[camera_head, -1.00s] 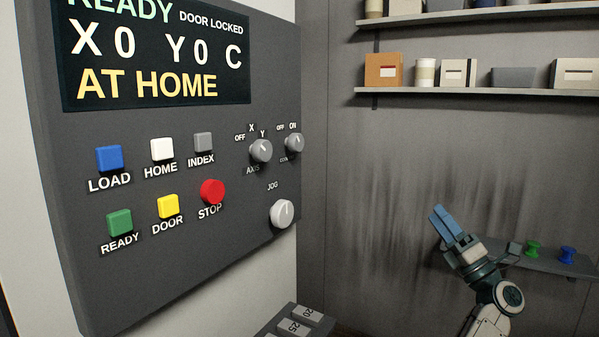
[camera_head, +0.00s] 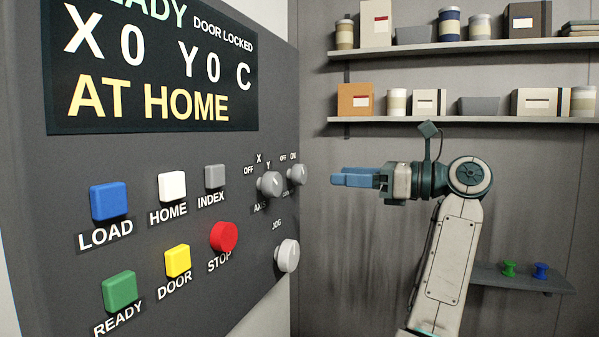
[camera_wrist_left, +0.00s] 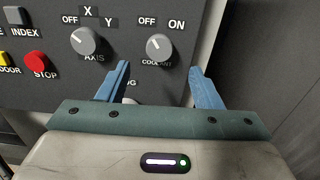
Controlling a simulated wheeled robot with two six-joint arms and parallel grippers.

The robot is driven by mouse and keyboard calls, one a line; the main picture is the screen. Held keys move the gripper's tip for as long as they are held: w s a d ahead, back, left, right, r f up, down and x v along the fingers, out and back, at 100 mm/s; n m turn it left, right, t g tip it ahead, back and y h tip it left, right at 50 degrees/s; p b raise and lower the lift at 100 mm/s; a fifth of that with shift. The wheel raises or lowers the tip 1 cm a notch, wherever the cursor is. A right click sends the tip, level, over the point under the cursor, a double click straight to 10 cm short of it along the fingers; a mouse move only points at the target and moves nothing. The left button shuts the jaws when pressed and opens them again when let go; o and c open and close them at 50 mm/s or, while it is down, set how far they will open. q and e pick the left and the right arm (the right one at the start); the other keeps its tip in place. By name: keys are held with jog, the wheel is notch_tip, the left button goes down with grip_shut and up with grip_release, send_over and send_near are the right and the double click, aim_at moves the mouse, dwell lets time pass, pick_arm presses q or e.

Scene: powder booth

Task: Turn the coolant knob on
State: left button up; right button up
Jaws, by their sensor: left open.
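The coolant knob (camera_head: 297,174) is a small grey round knob at the upper right of the control panel, below the OFF and ON labels. In the left wrist view the coolant knob (camera_wrist_left: 159,47) shows a pale pointer mark tilted up-left toward OFF. My left gripper (camera_head: 335,179) has blue fingers aimed left at the panel, level with the knob and a short gap away from it. In the left wrist view my left gripper (camera_wrist_left: 159,71) is open and empty, with the knob seen between and beyond its fingertips. My right gripper is not in view.
The grey axis knob (camera_head: 269,184) is close left of the coolant knob. The jog knob (camera_head: 287,255) and red stop button (camera_head: 223,237) are lower. A display (camera_head: 150,70) reads AT HOME. Shelves (camera_head: 460,122) with boxes and jars line the back wall.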

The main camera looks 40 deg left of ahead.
aim_at(304, 173)
pick_arm(q)
jog(key=p+x, duration=0.1)
jog(key=x, duration=0.4)
jog(key=shift+s+a+r+p, duration=0.15)
jog(key=shift+a+p, duration=0.15)
jog(key=shift+a, duration=0.05)
jog(key=x, duration=0.3)
jog(key=shift+a+p, duration=0.15)
jog(key=shift+p, duration=0.25)
jog(key=shift+a, duration=0.1)
jog(key=c, duration=0.9)
jog(key=shift+c, duration=0.4)
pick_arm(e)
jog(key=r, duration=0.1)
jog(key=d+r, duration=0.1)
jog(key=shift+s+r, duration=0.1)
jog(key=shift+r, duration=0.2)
